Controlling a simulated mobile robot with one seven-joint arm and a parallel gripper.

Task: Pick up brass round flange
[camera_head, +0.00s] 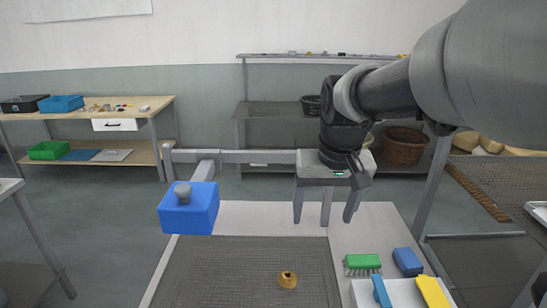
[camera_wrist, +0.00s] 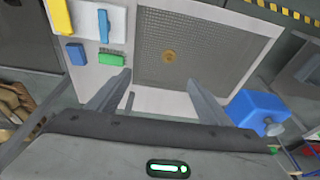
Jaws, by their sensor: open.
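The brass round flange (camera_head: 288,280) lies on the dark mesh surface (camera_head: 215,270) at the front of the head view. It is a small gold ring with a dark hole. In the wrist view the flange (camera_wrist: 169,56) shows beyond and between my two fingers, on the mesh. My gripper (camera_head: 325,220) is open and empty. It hangs above and behind the flange, well apart from it, with its fingers (camera_wrist: 160,85) spread wide.
A blue block with a grey knob (camera_head: 188,208) stands left of my gripper. A green brush (camera_head: 362,263), a blue block (camera_head: 408,262) and a white tray (camera_head: 370,293) with blue and yellow items sit right of the mesh. Workbenches and shelves stand behind.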

